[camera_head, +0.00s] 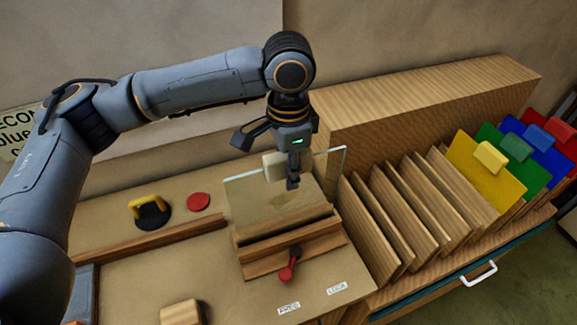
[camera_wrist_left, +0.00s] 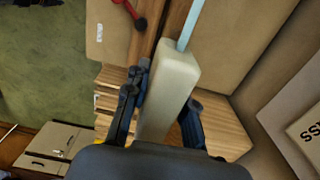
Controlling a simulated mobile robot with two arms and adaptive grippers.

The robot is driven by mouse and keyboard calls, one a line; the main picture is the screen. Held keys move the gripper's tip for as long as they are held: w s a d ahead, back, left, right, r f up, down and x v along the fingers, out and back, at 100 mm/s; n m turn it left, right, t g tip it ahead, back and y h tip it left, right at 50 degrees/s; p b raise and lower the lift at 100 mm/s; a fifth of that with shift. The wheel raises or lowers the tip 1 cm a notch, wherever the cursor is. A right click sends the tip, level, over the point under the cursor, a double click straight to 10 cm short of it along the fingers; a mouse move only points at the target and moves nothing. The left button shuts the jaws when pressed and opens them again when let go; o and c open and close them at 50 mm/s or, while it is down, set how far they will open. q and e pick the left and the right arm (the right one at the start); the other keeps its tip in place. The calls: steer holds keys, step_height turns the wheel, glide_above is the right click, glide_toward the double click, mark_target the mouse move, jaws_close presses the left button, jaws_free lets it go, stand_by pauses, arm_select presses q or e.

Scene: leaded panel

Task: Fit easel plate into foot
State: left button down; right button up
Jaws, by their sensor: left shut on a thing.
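The easel plate (camera_head: 246,196) is a clear glass sheet with a cream grip block (camera_head: 271,166). My left gripper (camera_head: 292,182) is shut on this block. In the left wrist view the block (camera_wrist_left: 168,85) sits between my two fingers, and the plate (camera_wrist_left: 188,25) shows as a thin pale blue edge. The plate stands roughly upright over the wooden foot (camera_head: 285,237). Its lower edge is by the foot's back part; I cannot tell whether it is inside the slot. A red lever (camera_head: 287,271) on the foot's front points down towards the FREE label (camera_head: 289,308). My right gripper is out of view.
Right of the foot is a rack of wooden dividers (camera_head: 372,225) with yellow (camera_head: 480,180), green, blue and red panels. A wooden box (camera_head: 420,105) stands behind. At left are a yellow handle (camera_head: 147,206) on a black disc, a red disc (camera_head: 198,202) and a wooden rail (camera_head: 150,240).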

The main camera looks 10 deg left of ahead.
arm_select(q)
steer(key=shift+f, duration=0.65)
steer(key=c, duration=1)
jaws_free()
steer(key=shift+s, duration=0.1)
steer(key=shift+f, duration=0.15)
step_height(320, 180, up, 12)
steer(key=shift+f, duration=0.2)
steer(key=shift+r, duration=0.3)
